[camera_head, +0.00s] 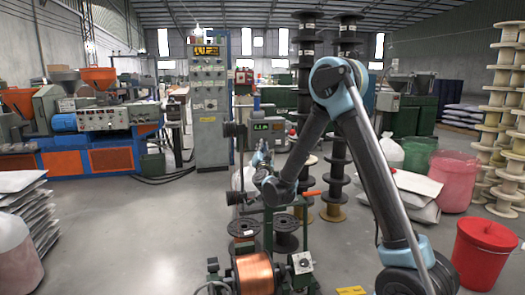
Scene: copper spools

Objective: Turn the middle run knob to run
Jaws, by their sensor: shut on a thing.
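A grey control box (278,128) with a lit green display stands past the winding machine, near the middle of the view. My arm comes in from the right and bends down, and its wrist ends in front of this box. My gripper (263,154) is small and dark in the picture, at the lower front of the box. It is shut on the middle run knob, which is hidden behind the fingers. The knob's angle and its markings cannot be made out.
A copper-wound spool (254,273) and dark spools sit on the winding stand below my wrist. Tall stacks of black reels (340,150) rise behind my arm. A grey cabinet (209,110) stands to the left. A red bin (483,255) is at right. Open floor lies left.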

